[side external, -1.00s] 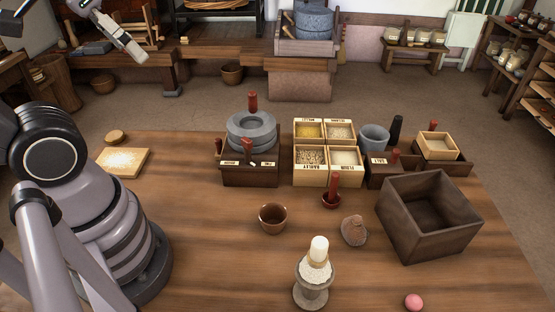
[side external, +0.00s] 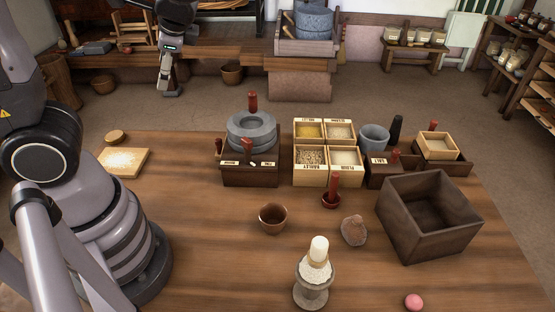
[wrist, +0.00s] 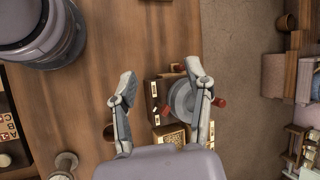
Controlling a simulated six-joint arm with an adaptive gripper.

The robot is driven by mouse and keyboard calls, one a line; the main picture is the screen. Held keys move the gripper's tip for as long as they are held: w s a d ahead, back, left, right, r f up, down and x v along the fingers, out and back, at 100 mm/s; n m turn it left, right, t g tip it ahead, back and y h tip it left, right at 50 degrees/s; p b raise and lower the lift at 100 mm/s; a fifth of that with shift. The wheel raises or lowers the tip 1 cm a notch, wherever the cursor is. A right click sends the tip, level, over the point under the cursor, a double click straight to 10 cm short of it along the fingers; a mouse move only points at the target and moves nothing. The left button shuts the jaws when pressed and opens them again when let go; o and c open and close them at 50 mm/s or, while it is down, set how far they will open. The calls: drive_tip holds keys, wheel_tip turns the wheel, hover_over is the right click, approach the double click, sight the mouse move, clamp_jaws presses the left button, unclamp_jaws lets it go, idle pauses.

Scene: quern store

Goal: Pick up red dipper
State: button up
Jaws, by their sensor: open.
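The red dipper (side external: 333,186) stands upright on the table in front of the grain boxes, with a tall red handle above a small dark red bowl. I cannot make it out in the wrist view, where my gripper's body covers the lower middle. My gripper (side external: 170,91) is high at the upper left in the side view, well apart from the dipper. In the wrist view my gripper (wrist: 160,70) has its two fingers spread wide with nothing between them.
A stone quern (side external: 251,131) with red handles stands left of the grain boxes (side external: 311,180). A brown cup (side external: 272,218), a brown lump (side external: 354,231), a pedestal bowl (side external: 313,290) and a dark open box (side external: 452,240) surround the dipper.

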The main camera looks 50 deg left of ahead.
drive_tip(key=w+d+f+m+t+y, duration=0.7)
drive_tip(key=w+d+f+m+t, duration=0.45)
drive_tip(key=w+m, duration=0.3)
drive_tip(key=m+t+h, duration=0.7)
drive_tip(key=m+h, duration=0.4)
drive_tip(key=m, duration=0.3)
approach(333, 180)
drive_tip(key=s, duration=0.2)
drive_tip(key=shift+s+n, duration=0.25)
drive_tip(key=shift+s, duration=0.05)
drive_tip(key=shift+w+f, duration=0.2)
drive_tip(key=shift+w, duration=0.15)
drive_tip(key=w, duration=0.4)
drive_tip(key=w+a, duration=0.1)
drive_tip(key=w, duration=0.7)
drive_tip(key=shift+w+a+r, duration=0.3)
drive_tip(key=shift+w+a, duration=0.1)
clamp_jaws()
